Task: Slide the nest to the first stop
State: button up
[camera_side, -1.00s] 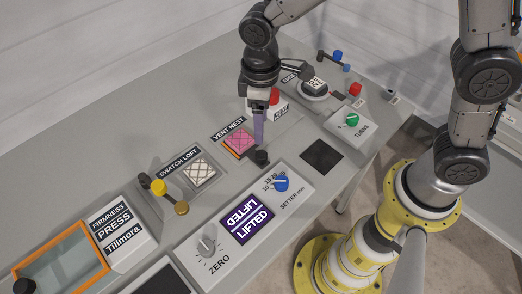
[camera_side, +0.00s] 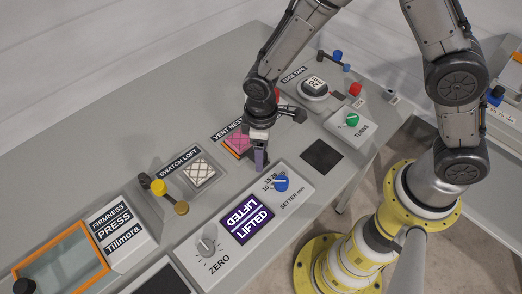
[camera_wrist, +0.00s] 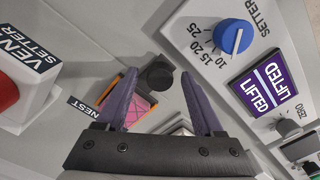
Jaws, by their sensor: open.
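The vent nest (camera_side: 237,144) is a small orange-edged tray with a pink quilted swatch in the side view. Part of it also shows behind the left finger in the wrist view (camera_wrist: 131,108). Its label is partly covered by my gripper. A black round knob (camera_wrist: 158,75) stands by the nest; in the side view my fingers hide it. My gripper (camera_side: 261,162) points down at the knob's place, fingers apart. In the wrist view, the knob appears between the two purple fingertips of my gripper (camera_wrist: 160,80). I cannot tell whether they touch it.
The setter panel with blue dial (camera_side: 281,184) and a purple display reading LIFTED (camera_side: 248,225) lie in front. The swatch loft (camera_side: 200,172) is to the left. The vent setter box with red button (camera_wrist: 8,92) stands close by in the wrist view.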

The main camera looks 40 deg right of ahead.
grip_shut()
dwell(1.3)
